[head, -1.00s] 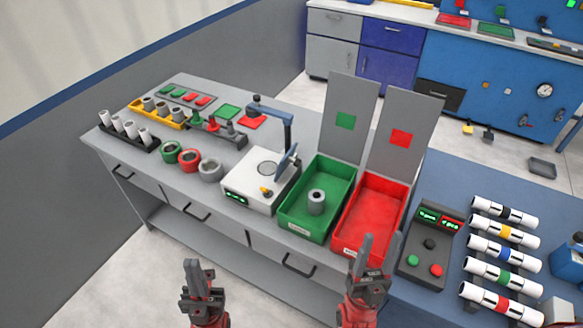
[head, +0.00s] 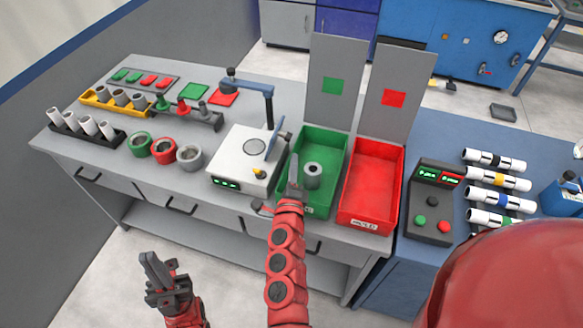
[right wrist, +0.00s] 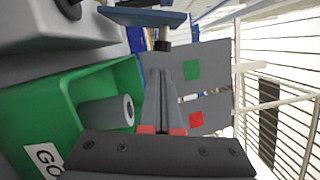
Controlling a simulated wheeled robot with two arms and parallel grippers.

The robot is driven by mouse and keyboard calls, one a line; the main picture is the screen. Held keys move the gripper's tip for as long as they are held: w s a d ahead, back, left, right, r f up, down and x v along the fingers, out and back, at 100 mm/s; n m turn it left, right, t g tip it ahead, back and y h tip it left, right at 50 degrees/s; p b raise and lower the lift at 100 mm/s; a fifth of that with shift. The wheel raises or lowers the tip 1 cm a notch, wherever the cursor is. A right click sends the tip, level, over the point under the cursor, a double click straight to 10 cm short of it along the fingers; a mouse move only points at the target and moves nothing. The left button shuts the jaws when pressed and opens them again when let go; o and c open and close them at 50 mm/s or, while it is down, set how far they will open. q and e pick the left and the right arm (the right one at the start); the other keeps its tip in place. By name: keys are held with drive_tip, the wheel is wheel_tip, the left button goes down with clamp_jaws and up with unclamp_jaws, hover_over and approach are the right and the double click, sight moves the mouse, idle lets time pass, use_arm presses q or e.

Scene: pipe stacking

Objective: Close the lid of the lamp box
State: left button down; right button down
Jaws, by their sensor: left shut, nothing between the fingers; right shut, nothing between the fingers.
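The green box (head: 326,202) holds one grey pipe piece (head: 313,176); its grey lid (head: 336,110) with a green square stands open behind it. The red box (head: 369,211) looks empty; its lid (head: 395,100) with a red square also stands open. I cannot tell which one is the lamp box. My right gripper (head: 293,172) is shut and empty, at the green box's left side near the pipe piece. In the right wrist view its closed fingers (right wrist: 163,95) are beside the green box (right wrist: 60,110). My left gripper (head: 150,268) is shut and empty, low in front of the bench.
A white device (head: 243,155) with a blue-grey arm stands left of the green box. A control box (head: 433,200) with red and green buttons and several banded pipes (head: 493,180) are at the right. Rings, racks and coloured squares fill the bench's left.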

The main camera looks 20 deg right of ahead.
drive_tip(key=shift+p+x, duration=0.6)
drive_tip(key=shift+x, duration=2.25)
drive_tip(key=shift+w, duration=0.1)
